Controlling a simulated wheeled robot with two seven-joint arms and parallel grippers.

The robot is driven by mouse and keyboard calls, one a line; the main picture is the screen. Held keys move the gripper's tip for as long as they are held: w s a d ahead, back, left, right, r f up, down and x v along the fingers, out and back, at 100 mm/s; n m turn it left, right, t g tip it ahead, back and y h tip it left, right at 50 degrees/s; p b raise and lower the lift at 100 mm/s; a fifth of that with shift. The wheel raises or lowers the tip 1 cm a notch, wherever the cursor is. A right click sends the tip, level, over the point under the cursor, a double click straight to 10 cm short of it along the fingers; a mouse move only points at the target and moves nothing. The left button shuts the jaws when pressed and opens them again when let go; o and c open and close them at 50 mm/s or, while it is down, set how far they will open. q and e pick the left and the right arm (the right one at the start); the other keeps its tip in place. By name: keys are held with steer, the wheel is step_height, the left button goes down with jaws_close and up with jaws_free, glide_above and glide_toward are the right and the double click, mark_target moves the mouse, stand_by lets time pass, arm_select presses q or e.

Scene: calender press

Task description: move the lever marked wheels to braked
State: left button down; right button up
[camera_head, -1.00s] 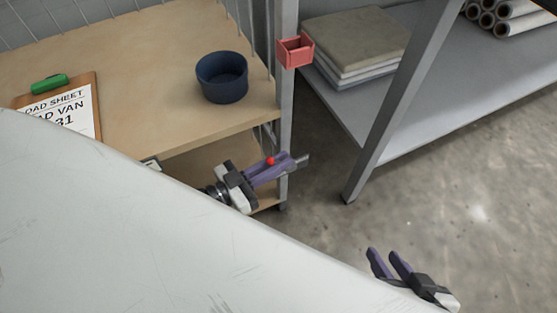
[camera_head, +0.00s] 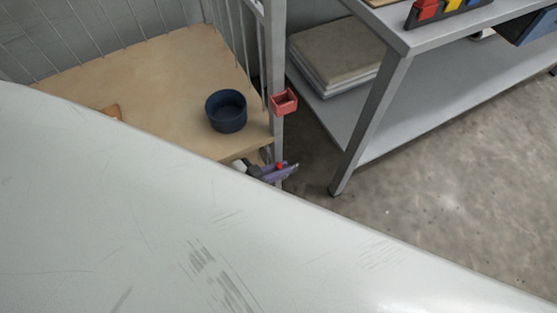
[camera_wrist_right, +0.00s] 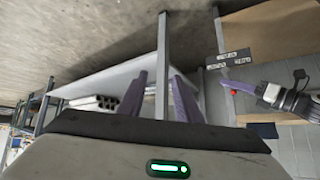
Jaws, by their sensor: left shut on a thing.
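My left gripper (camera_head: 284,171) is beside the corner post of the wooden-shelved rack, mostly hidden behind a large pale surface. Its purple fingers are shut on the lever, whose red knob (camera_head: 280,166) shows at the fingers. The right wrist view also shows the left gripper (camera_wrist_right: 232,87) and the red knob (camera_wrist_right: 234,92). A small dark plate with two pale labels (camera_wrist_right: 228,58) is just above them there; its words are too small to read. My right gripper (camera_wrist_right: 160,76) is open and empty, its purple fingers apart. It is out of the head view.
A dark blue bowl (camera_head: 226,111) stands on the wooden shelf (camera_head: 165,75). A red open box (camera_head: 284,102) hangs on the corner post. A grey metal bench (camera_head: 395,110) stands to the right. Clear concrete floor (camera_head: 430,190) lies in front. The pale surface blocks the lower view.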

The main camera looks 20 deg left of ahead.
arm_select(q)
steer(key=shift+w+d+g+y+p, duration=0.15)
steer(key=shift+g+y+p, duration=0.3)
steer(key=shift+p, duration=0.8)
steer(key=c, duration=2.1)
jaws_free()
steer(key=shift+r, duration=0.15)
